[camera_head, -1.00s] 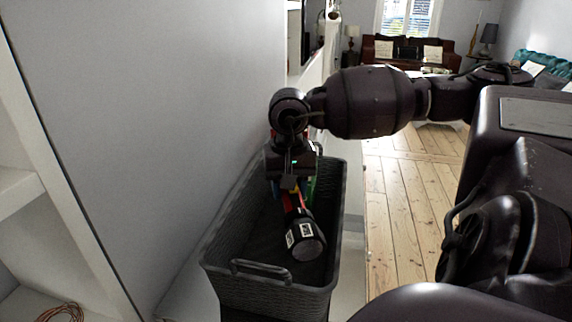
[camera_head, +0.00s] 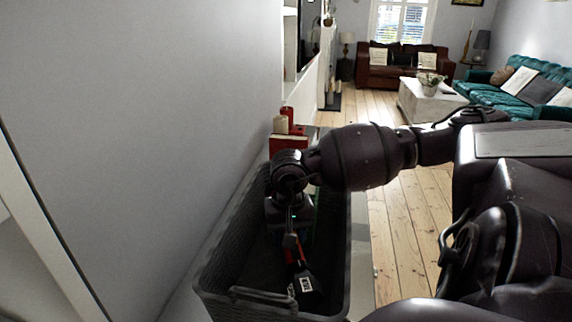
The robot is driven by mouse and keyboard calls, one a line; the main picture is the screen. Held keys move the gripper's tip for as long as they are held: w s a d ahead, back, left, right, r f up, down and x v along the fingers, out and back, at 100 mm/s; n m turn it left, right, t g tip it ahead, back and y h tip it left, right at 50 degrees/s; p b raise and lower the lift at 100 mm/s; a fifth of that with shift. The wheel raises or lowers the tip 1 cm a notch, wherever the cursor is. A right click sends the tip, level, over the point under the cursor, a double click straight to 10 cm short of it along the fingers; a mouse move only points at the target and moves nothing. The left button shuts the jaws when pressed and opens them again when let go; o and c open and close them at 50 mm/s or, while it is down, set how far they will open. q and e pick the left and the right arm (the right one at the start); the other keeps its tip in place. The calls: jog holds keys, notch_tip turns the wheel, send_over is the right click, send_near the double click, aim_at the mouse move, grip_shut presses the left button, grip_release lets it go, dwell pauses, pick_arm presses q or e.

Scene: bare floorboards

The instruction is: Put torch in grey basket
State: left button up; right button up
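The grey basket (camera_head: 225,240) stands against the wall at lower centre, its handle on the near side. The torch (camera_head: 304,282), black with red parts, is inside the basket, tilted, with its wide head toward me. My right gripper (camera_head: 291,232) reaches down inside the basket from the right and appears shut on the far end of the torch. The fingertips are partly hidden and dark. Whether the torch touches the basket floor is hard to tell. My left gripper is out of view.
A white shelf frame (camera_head: 30,215) is at the left edge. Clear floorboards (camera_head: 400,225) lie to the right. A white coffee table (camera_head: 430,100) and sofas stand far back.

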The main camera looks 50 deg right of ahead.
notch_tip(320, 180, down, 3)
jog(key=shift+f, duration=0.1)
jog(key=shift+f+b, duration=0.55)
jog(key=shift+f, duration=2)
jog(key=shift+r, duration=0.1)
jog(key=o, duration=1.1)
